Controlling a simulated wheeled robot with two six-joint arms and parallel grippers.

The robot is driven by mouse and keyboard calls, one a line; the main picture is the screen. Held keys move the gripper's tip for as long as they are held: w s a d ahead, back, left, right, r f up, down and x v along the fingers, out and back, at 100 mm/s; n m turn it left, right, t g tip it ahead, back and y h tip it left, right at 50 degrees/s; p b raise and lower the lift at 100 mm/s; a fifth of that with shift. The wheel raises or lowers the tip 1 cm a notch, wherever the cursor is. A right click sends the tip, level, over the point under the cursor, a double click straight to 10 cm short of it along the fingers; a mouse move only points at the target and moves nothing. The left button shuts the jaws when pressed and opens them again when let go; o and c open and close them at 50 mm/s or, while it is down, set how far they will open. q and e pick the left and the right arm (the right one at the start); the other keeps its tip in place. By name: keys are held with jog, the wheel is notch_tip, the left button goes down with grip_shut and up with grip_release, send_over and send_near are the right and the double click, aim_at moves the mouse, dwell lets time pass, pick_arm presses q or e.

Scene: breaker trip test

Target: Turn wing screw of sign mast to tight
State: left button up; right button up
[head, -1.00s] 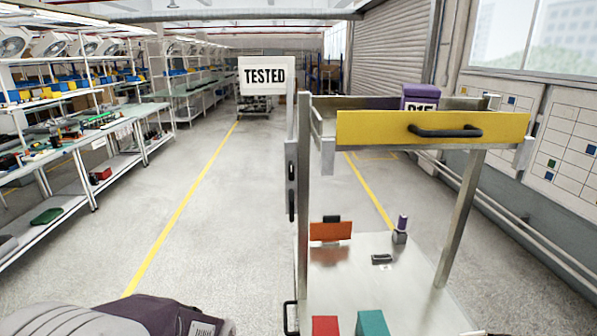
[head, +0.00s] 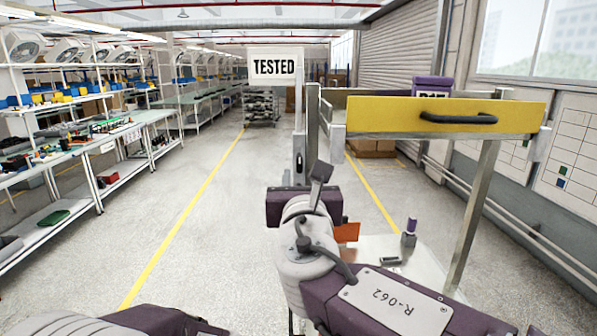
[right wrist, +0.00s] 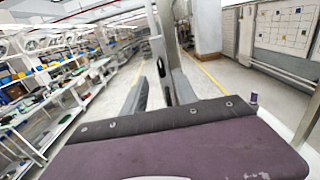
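The white TESTED sign (head: 274,66) stands on a pale metal mast (head: 299,135) at the left side of the cart. The mast also shows in the right wrist view (right wrist: 158,40), with a dark narrow part (right wrist: 161,67) on it. I cannot make out the wing screw for certain. My right gripper (right wrist: 159,93) has its two fingers apart, with the mast beyond and between them and nothing visibly held. My left gripper is out of the head view.
The cart has a yellow-fronted upper tray (head: 390,116) with a black handle (head: 458,118) and a lower shelf (head: 425,262) bearing small parts. A purple block (head: 432,86) sits on top. Workbenches (head: 130,125) line the left, with clear floor between.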

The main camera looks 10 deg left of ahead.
aim_at(299, 163)
jog(key=w+p, duration=0.1)
jog(key=w, duration=0.1)
jog(key=w+a+p, duration=0.1)
jog(key=w, duration=0.2)
jog(key=w+p, duration=0.1)
jog(key=w, duration=0.2)
jog(key=shift+w+a, duration=0.2)
jog(key=shift+a, duration=0.1)
jog(key=shift+w+f, duration=0.15)
jog(key=shift+w, duration=0.3)
jog(key=shift+s, duration=0.1)
grip_shut()
